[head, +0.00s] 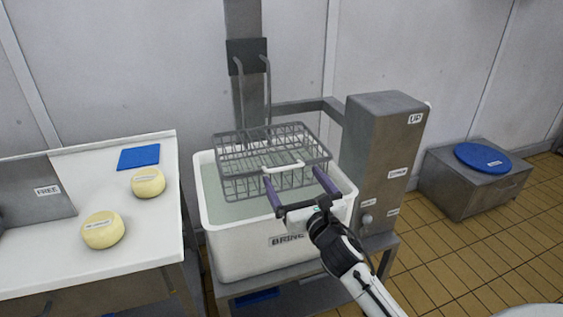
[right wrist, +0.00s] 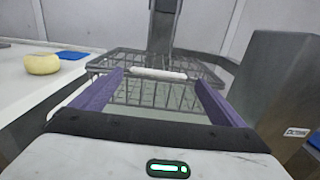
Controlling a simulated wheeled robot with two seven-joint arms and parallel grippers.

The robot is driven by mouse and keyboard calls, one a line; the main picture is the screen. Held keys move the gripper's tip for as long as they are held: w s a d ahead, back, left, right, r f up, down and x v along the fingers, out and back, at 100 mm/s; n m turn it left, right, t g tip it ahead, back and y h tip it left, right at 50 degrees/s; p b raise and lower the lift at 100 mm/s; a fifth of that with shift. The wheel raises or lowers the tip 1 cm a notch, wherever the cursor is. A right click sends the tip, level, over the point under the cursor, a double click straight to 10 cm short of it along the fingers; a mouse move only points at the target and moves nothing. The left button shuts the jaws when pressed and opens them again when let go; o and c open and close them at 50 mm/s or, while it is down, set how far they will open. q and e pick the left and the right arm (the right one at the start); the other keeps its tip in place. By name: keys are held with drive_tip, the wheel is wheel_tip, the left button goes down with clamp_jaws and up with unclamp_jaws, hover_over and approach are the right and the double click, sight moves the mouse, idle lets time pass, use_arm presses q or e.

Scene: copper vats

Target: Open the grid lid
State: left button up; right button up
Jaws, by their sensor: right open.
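The grid lid (head: 240,140) is a grey wire grid lying flat, or nearly so, on a wire cage over the white brine vat (head: 225,248). A white bar handle (head: 283,168) sits at its front edge and also shows in the right wrist view (right wrist: 158,74). My right gripper (head: 292,174) is open and empty, with its purple fingers pointing at the lid. In the right wrist view the handle appears between the fingertips (right wrist: 157,76); I see no contact and cannot tell the remaining depth. My left gripper is out of view.
A grey steel column (head: 375,150) with an "UP" label stands right of the vat. A white table (head: 60,265) with two cheeses (head: 103,230) and a blue square (head: 139,157) is at left. A blue disc (head: 482,157) lies on a low steel box (head: 465,190).

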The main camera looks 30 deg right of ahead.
sight(281, 165)
drive_tip(key=x, duration=1)
drive_tip(key=shift+c, duration=0.2)
